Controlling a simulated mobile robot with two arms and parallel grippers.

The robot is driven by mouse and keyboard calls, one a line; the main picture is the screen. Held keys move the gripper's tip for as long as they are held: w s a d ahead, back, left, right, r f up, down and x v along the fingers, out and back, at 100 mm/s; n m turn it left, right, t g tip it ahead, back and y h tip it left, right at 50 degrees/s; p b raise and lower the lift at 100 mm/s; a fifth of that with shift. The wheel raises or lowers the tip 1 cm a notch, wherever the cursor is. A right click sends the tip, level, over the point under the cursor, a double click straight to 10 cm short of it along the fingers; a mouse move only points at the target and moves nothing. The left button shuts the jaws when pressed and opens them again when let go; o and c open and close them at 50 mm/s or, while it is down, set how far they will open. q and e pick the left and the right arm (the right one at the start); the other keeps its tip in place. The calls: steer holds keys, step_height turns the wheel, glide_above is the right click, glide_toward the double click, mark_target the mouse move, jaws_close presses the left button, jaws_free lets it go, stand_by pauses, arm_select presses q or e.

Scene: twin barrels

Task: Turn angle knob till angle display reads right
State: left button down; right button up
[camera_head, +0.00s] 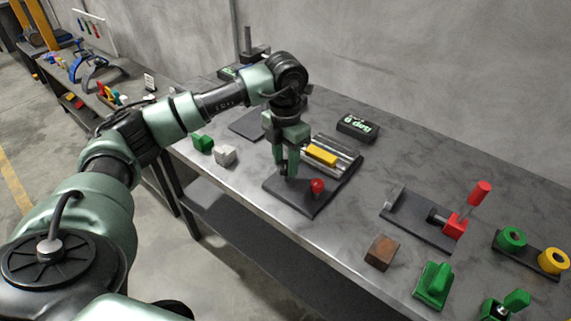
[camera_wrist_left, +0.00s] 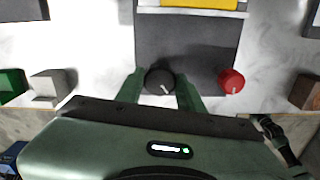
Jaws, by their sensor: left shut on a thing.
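A dark plate (camera_head: 305,200) on the bench carries a black knob (camera_wrist_left: 160,80) with a white pointer line, a red ball-shaped knob (camera_head: 317,186) and a yellow block (camera_head: 321,154) on a ribbed metal rail. My left gripper (camera_head: 287,172) points down at the plate, shut on the black knob, with one finger on each side of it. The red knob (camera_wrist_left: 231,81) stands apart, to the right of the fingers. The black angle display (camera_head: 357,126) lies behind the plate with green characters. I cannot read its number surely. My right gripper is not in view.
Green (camera_head: 203,142) and white (camera_head: 225,155) blocks lie left of the plate. A red-handled fixture (camera_head: 455,225), a brown block (camera_head: 381,251), green pieces and a stand with green and yellow rings (camera_head: 540,258) are to the right. The bench front edge is close.

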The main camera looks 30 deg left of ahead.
mark_target(285, 164)
arm_select(q)
steer(key=shift+r+m+b, duration=0.1)
steer(key=shift+m+b, duration=0.35)
steer(key=shift+m, duration=1.05)
steer(key=shift+w, duration=0.1)
steer(key=c, duration=0.9)
jaws_free()
steer(key=shift+r, duration=0.1)
step_height(285, 164, up, 8)
steer(key=shift+f+b, duration=0.2)
steer(key=shift+b, duration=0.2)
steer(key=shift+f, duration=0.1)
